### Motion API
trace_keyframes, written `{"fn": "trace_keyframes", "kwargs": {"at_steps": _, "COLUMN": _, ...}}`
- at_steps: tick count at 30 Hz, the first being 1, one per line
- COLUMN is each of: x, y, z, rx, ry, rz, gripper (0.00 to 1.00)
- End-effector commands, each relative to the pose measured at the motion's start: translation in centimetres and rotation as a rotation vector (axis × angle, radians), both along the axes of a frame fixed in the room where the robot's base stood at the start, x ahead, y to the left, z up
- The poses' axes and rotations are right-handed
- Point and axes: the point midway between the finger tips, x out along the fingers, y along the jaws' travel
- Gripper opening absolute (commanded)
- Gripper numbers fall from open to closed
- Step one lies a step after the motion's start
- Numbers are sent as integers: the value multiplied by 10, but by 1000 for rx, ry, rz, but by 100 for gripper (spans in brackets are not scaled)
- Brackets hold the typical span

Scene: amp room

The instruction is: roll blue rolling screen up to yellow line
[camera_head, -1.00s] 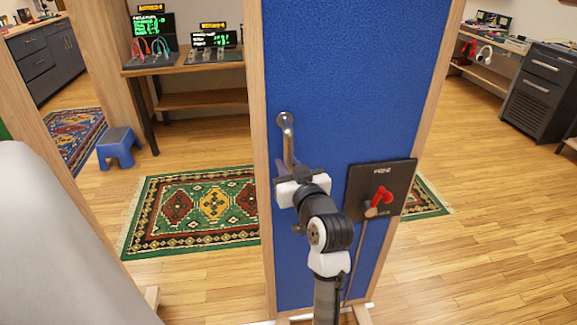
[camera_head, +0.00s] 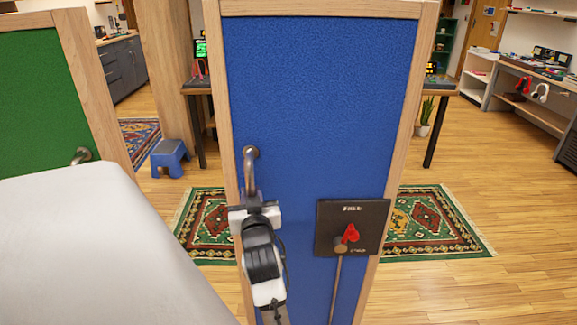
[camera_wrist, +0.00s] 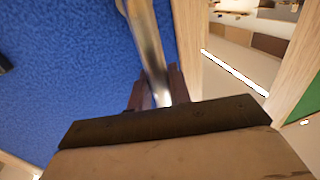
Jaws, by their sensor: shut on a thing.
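The blue rolling screen (camera_head: 320,110) stands upright in a light wood frame in front of me. A metal handle (camera_head: 250,165) is fixed on its left side. My gripper (camera_head: 252,200) is shut on this handle; in the wrist view the metal bar (camera_wrist: 148,50) runs down between the fingers. A black panel (camera_head: 335,215) with a red knob (camera_head: 351,233) is on the screen, right of my gripper. The yellow line is not visible in any view. In the wrist view a white line (camera_wrist: 234,72) shows on the floor beyond the wood frame.
A green screen (camera_head: 40,95) with its own handle (camera_head: 81,156) stands at left. A patterned rug (camera_head: 440,225) lies behind the blue screen. A blue stool (camera_head: 170,158) and a workbench (camera_head: 540,115) stand farther back. Wood floor at right is clear.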

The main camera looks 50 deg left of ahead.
Motion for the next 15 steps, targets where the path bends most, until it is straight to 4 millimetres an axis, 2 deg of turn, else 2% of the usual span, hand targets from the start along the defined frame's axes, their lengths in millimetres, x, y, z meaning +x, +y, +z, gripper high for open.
{"fn": "trace_keyframes", "kwargs": {"at_steps": 1, "x": -14, "y": 11, "z": 0, "rx": -3, "ry": 1, "rz": 10, "gripper": 0}}
{"fn": "trace_keyframes", "kwargs": {"at_steps": 6, "x": -39, "y": 32, "z": -1, "rx": -3, "ry": 1, "rz": 6, "gripper": 0}}
{"fn": "trace_keyframes", "kwargs": {"at_steps": 15, "x": -57, "y": 49, "z": -2, "rx": -3, "ry": 2, "rz": 1, "gripper": 0}}
